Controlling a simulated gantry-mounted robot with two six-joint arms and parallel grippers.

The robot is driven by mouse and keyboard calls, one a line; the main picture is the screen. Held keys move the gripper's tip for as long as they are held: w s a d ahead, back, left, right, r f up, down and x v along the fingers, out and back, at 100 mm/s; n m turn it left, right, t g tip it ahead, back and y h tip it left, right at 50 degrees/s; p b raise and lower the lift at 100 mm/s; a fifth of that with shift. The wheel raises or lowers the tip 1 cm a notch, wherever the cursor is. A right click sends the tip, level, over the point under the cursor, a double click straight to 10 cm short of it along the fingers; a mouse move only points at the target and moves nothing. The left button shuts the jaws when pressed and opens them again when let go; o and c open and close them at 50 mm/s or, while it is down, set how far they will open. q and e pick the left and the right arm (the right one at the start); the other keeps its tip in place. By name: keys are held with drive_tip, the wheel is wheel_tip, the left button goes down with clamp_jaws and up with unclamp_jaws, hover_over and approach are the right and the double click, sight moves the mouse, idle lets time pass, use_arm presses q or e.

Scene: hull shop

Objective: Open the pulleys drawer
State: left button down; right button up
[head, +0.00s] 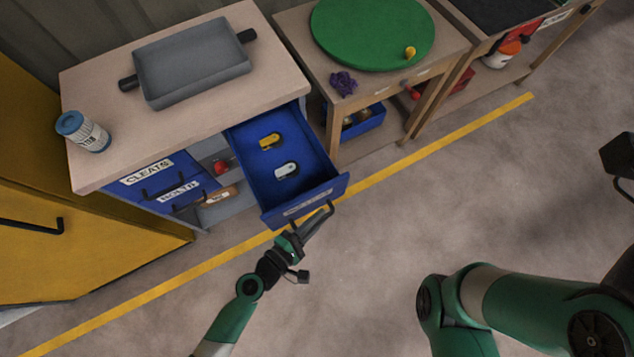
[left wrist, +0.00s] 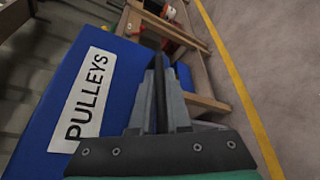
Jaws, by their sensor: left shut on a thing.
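The pulleys drawer (head: 318,178) is blue and stands pulled well out from the right side of the workbench. A yellow pulley-like piece (head: 269,140) and a whitish one (head: 286,170) lie inside it. Its front carries a white PULLEYS label (left wrist: 86,92) in the left wrist view. My left gripper (head: 312,226) is at the drawer front, shut on the dark handle. In the left wrist view its fingers (left wrist: 160,95) are closed together and hide most of the handle. My right gripper is out of view; only part of that arm shows at lower right.
The workbench (head: 265,70) holds a grey tray (head: 190,65) and a blue-capped bottle (head: 82,130). CLEATS (head: 150,177) and bolts (head: 178,192) drawers are shut at left. A wooden table (head: 445,50) with a green disc stands right of the drawer. Floor in front is clear.

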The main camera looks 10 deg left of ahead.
use_arm(q)
drive_tip(key=c, duration=0.9)
unclamp_jaws()
drive_tip(key=p+v, duration=0.1)
drive_tip(key=v, duration=1)
drive_tip(key=shift+s+a+r, duration=0.15)
drive_tip(key=shift+s+r, duration=0.05)
drive_tip(key=shift+s, duration=0.05)
